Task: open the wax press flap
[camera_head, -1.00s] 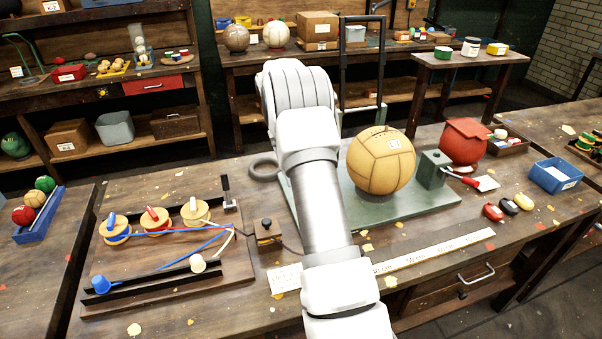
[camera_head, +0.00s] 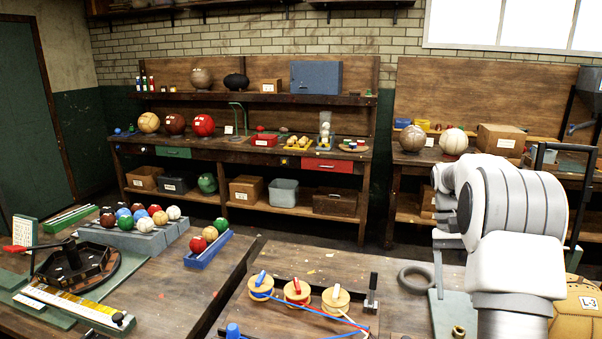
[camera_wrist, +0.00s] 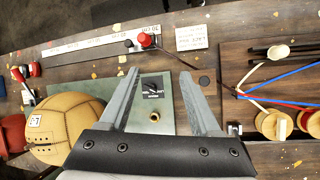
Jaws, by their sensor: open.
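My gripper (camera_wrist: 159,76) is open and empty in the wrist view, its two grey fingers apart and pointing down over a green base plate (camera_wrist: 137,118). Between the fingers are a small black plate (camera_wrist: 152,86) with white lettering and a brass round fitting (camera_wrist: 155,117), both on the green plate. The brass fitting also shows in the head view (camera_head: 458,331). I cannot tell for sure which part is the wax press flap. In the head view my arm hides much of the green plate (camera_head: 450,310).
A tan leather ball (camera_wrist: 66,128) stands close left of my gripper in the wrist view. Thread spools (camera_wrist: 282,124) lie at right. In the head view, a dark octagonal tray (camera_head: 78,268) with a red-tipped lever and a block of coloured balls (camera_head: 135,232) stand on the left bench.

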